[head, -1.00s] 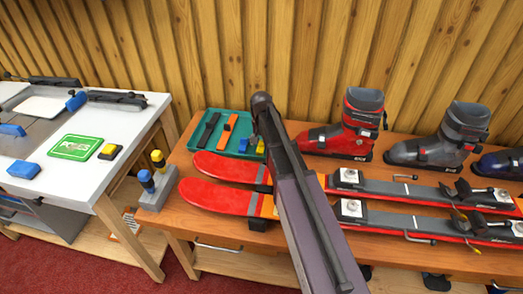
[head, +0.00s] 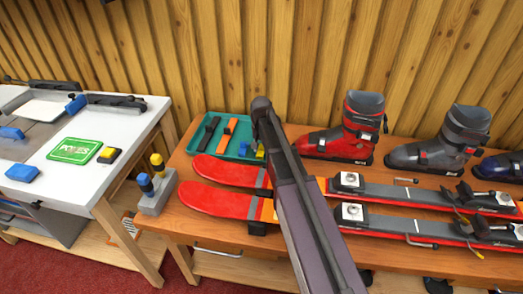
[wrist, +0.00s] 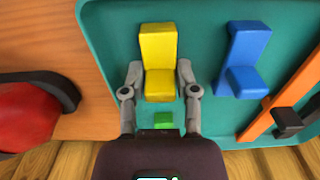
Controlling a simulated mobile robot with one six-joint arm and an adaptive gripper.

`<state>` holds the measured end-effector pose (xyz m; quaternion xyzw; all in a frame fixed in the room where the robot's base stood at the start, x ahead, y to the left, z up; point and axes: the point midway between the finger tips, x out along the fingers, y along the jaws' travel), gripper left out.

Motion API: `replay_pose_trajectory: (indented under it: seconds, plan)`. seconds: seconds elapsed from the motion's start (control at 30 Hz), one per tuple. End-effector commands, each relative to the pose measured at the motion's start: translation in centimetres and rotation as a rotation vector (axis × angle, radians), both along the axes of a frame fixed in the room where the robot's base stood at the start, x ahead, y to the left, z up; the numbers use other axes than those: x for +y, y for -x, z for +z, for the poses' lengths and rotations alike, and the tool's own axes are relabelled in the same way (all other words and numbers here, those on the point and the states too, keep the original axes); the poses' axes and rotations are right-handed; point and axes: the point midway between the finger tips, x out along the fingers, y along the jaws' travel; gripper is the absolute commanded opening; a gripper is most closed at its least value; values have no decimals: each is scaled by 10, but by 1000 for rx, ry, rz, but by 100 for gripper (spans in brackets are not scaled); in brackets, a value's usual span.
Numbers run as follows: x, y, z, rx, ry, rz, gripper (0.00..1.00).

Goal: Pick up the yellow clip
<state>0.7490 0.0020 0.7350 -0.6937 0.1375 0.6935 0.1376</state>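The yellow clip (wrist: 158,48) is in the middle of the wrist view, in the teal tray (wrist: 105,30). My gripper (wrist: 160,78) has one grey finger on each side of the clip's near part. The fingers appear to press against both sides with no clear gap, so it looks shut on the clip. The clip still looks level with the blue clip (wrist: 246,55) beside it. In the head view the yellow clip (head: 260,152) shows only partly beside my arm, which hides the fingers.
An orange strap and a black one lie in the tray. Red skis (head: 225,200) lie in front of it. A red boot (head: 340,135) stands to the right. A holder (head: 154,196) with a yellow and a blue knob is at left. A white table (head: 95,180) stands further left.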

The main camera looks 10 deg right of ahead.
Motion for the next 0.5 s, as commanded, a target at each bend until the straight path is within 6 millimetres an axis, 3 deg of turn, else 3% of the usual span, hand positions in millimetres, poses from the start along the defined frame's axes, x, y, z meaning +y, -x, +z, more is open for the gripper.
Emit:
replay_pose_trajectory:
  seconds: [0.5]
  plan:
    - [0,0,2,0,0,0,0]
